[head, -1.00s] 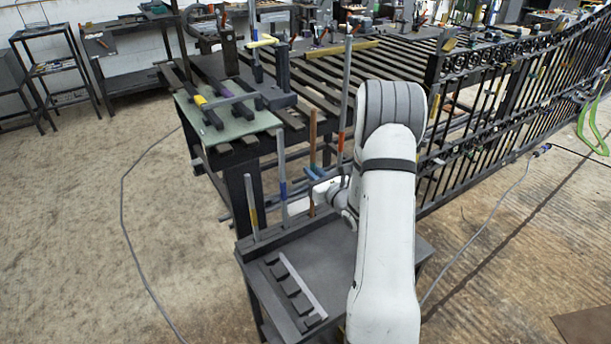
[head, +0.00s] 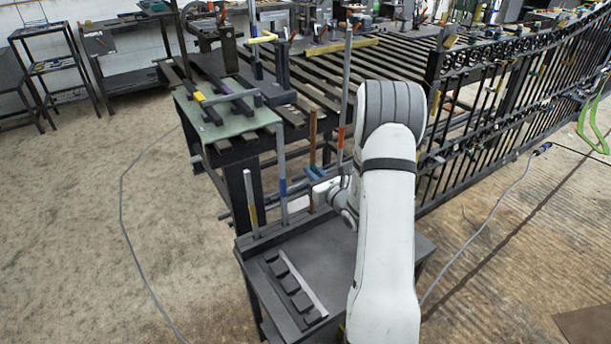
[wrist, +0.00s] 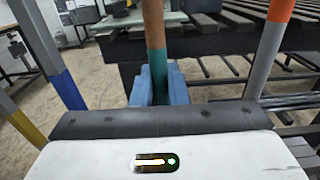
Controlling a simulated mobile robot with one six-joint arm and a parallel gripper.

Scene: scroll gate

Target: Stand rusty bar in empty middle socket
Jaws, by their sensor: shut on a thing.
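The rusty bar (head: 313,128) is brown with a teal band and stands about upright. My gripper (head: 315,173) is shut on it with blue fingers. In the wrist view the bar (wrist: 153,25) runs down between the fingers (wrist: 156,88) at its teal band, and its lower part is hidden by my gripper. In the head view its foot is close to the back strip of the small dark stand (head: 330,248). I cannot tell whether the foot is in the middle socket or just above it.
A grey bar with a blue band (head: 282,175) and a shorter bar with a yellow band (head: 250,200) stand to the left. A tall grey bar with an orange band (head: 345,95) stands to the right. A slatted bench (head: 325,90) and an iron gate (head: 510,95) are behind.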

